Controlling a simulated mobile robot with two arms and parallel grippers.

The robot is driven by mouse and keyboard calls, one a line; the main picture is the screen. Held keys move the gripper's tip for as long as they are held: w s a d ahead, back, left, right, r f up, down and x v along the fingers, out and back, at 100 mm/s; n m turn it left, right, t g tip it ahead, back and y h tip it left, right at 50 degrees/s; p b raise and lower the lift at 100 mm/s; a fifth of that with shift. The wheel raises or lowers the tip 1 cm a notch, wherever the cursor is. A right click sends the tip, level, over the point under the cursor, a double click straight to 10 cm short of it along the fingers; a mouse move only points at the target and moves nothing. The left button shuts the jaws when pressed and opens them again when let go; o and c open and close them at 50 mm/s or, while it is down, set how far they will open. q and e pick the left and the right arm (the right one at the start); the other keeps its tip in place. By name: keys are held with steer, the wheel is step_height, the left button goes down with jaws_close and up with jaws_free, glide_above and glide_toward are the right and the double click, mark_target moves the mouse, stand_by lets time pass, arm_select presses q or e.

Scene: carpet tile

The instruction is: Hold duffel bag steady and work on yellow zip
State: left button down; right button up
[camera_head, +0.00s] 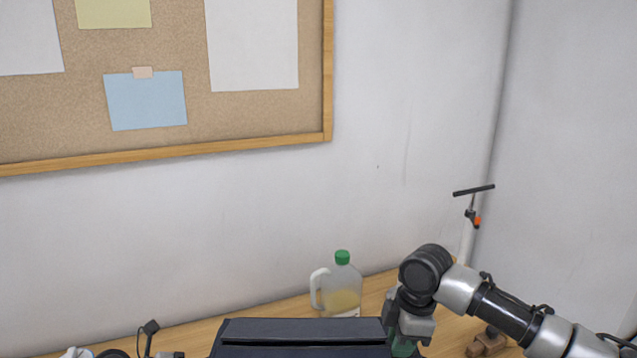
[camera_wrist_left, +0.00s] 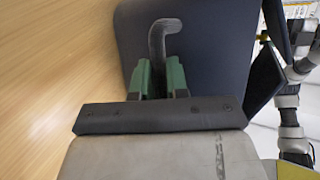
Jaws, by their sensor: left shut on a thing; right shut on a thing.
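The dark navy duffel bag (camera_head: 300,336) stands on the wooden table at the bottom centre of the head view, cut off by the frame. Its dark side (camera_wrist_left: 215,55) fills the middle of the left wrist view. There, my left gripper (camera_wrist_left: 160,75), with green fingers, is shut on a dark, bent handle strap (camera_wrist_left: 158,38) of the bag. My right gripper (camera_head: 405,346) is shut at the bag's right end in the head view; the exact spot it holds is hidden. I cannot make out the yellow zip clearly.
A jug with a green cap (camera_head: 341,290) stands behind the bag. Dark items (camera_head: 148,338) lie at the left. A cork board (camera_head: 230,120) hangs on the wall.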

steer(key=shift+a, duration=0.6)
steer(key=shift+s+a, duration=0.1)
steer(key=shift+a, duration=0.05)
steer(key=o, duration=0.6)
steer(key=shift+d+r, duration=0.2)
steer(key=shift+r, duration=0.8)
steer(key=shift+d+r, duration=0.25)
steer(key=shift+r, duration=0.75)
steer(key=shift+d+r, duration=0.2)
steer(key=shift+r, duration=0.8)
steer(key=shift+d, duration=0.15)
